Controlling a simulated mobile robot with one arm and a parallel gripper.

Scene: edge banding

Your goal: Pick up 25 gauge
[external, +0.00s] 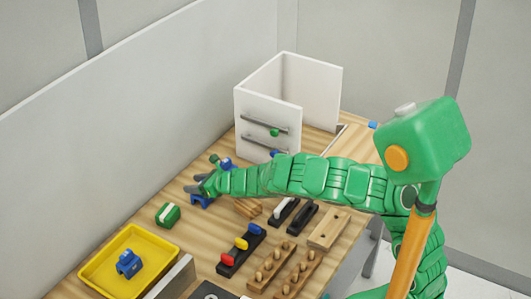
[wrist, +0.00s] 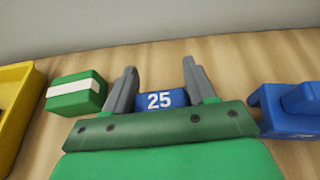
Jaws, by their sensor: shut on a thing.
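The 25 gauge (wrist: 161,100) is a blue block with a white "25" on its face. In the wrist view it sits between the two grey fingers of my gripper (wrist: 161,92), which is shut on it. In the external view my gripper (external: 198,188) is over the wooden table, left of the white box, and the blue gauge (external: 201,202) shows just below the fingers. I cannot tell whether the gauge touches the table. Its lower part is hidden behind the gripper in the wrist view.
A green block with a white stripe (wrist: 76,94) lies left of my gripper. Another blue piece (wrist: 290,108) lies to the right. A yellow tray (external: 98,270) holds a blue part. A white box (external: 262,118) and several racks (external: 241,250) crowd the table.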

